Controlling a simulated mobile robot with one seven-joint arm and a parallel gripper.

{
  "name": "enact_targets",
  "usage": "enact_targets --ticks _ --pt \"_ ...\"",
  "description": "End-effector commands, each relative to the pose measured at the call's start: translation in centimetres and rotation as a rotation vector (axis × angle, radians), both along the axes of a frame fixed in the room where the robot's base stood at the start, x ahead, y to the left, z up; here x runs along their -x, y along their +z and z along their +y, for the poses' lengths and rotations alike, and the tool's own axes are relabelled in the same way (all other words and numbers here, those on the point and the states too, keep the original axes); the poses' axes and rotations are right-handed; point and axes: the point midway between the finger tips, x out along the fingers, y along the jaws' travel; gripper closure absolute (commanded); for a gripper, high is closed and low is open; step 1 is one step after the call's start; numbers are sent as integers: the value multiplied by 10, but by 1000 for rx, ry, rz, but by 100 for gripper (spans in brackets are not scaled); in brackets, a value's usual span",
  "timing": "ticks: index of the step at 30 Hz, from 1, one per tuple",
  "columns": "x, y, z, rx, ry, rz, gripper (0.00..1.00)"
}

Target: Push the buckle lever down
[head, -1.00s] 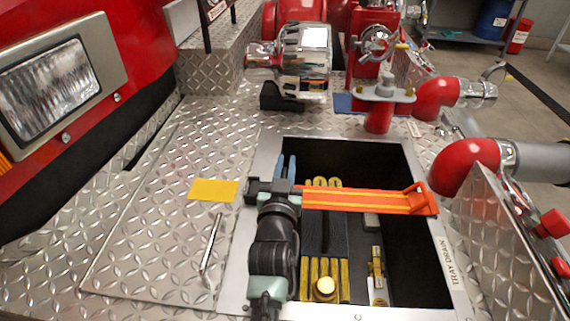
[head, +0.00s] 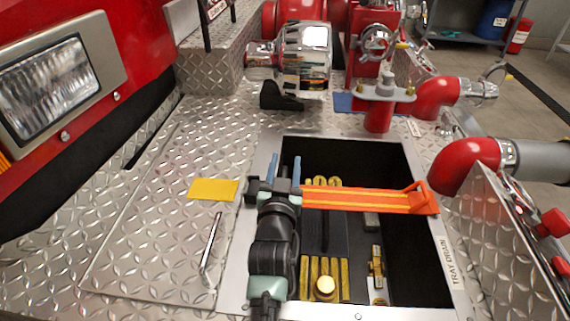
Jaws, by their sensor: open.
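An orange strap with yellow stripes (head: 355,200) lies across the open tray in the metal deck. Its right end meets an orange end piece (head: 415,197) at the tray's right rim. Its left end runs to a dark buckle (head: 252,190) at the left rim, mostly hidden behind my gripper. My gripper (head: 285,168) is over the left part of the tray, its two blue fingers apart and pointing away from me, with nothing visible between them. I cannot tell whether it touches the buckle. The buckle lever cannot be made out clearly.
The tray (head: 425,235) holds several brass fittings (head: 325,285) and has a dark interior. A yellow plate (head: 213,189) and a metal handle (head: 211,245) are left of it. A chrome and red pump assembly (head: 305,60) stands behind. Red pipes (head: 465,165) border the right.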

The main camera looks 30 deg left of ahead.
Motion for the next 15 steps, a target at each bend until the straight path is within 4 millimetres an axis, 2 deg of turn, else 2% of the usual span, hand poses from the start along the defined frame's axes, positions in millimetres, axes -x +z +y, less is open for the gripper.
enact_targets --ticks 7,15 --pt "7 1 -4 1 -2 0 54" --pt "42 2 -20 0 -1 1 54"
